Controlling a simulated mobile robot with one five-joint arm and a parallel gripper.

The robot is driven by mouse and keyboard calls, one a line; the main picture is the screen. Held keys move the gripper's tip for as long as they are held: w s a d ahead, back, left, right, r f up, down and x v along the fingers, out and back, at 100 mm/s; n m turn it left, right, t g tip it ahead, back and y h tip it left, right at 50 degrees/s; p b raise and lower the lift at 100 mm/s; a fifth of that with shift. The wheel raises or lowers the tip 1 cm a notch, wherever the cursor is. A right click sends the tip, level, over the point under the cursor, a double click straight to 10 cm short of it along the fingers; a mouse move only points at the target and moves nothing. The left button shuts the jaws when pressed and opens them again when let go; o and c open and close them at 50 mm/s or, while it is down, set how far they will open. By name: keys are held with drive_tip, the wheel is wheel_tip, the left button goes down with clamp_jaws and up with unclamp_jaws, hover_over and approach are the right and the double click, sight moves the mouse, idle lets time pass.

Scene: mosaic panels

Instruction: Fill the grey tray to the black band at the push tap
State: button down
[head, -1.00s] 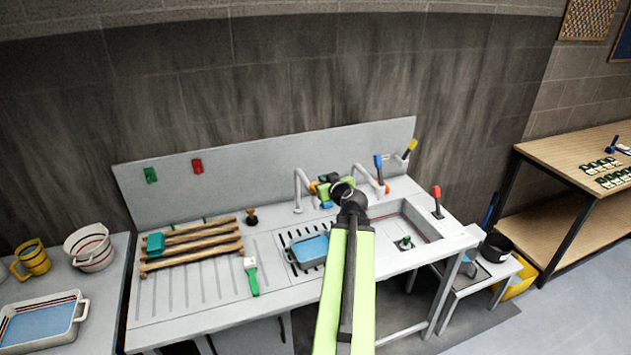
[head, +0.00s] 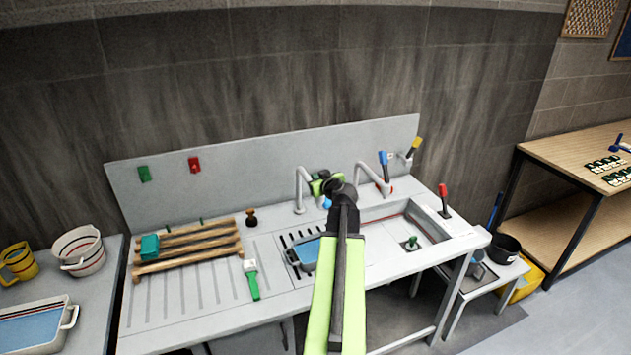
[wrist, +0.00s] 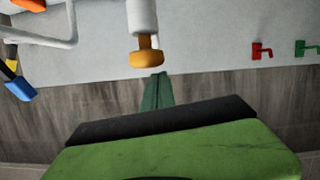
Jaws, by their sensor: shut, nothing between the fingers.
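The grey tray (head: 293,262) sits on the slotted part of the sink unit, under the left tap. Blue water shows in it, and my arm hides its right side. I cannot read its black band. The left tap (head: 299,190) is a grey bent spout behind the tray. In the wrist view an orange knob (wrist: 147,55) is on a white tap body. My gripper (head: 318,186) is beside this tap. Its shut, empty dark green fingers (wrist: 156,90) point at the knob, very close to it. I cannot tell whether they touch.
A second tap (head: 371,175) with a blue lever stands to the right, above the sink basin (head: 440,230). A wooden rack (head: 190,245) and green brush (head: 252,280) lie left. Another banded tray (head: 70,318) stands on the left table.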

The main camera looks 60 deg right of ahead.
drive_tip(key=shift+s+d+f, duration=0.1)
drive_tip(key=shift+s, duration=0.5)
drive_tip(key=shift+w+d+f, duration=0.1)
drive_tip(key=shift+d, duration=0.05)
drive_tip(key=shift+f, duration=0.2)
drive_tip(key=shift+f+b, duration=0.8)
drive_tip(key=shift+b, duration=0.2)
drive_tip(key=shift+r, duration=0.1)
drive_tip(key=shift+a, duration=0.2)
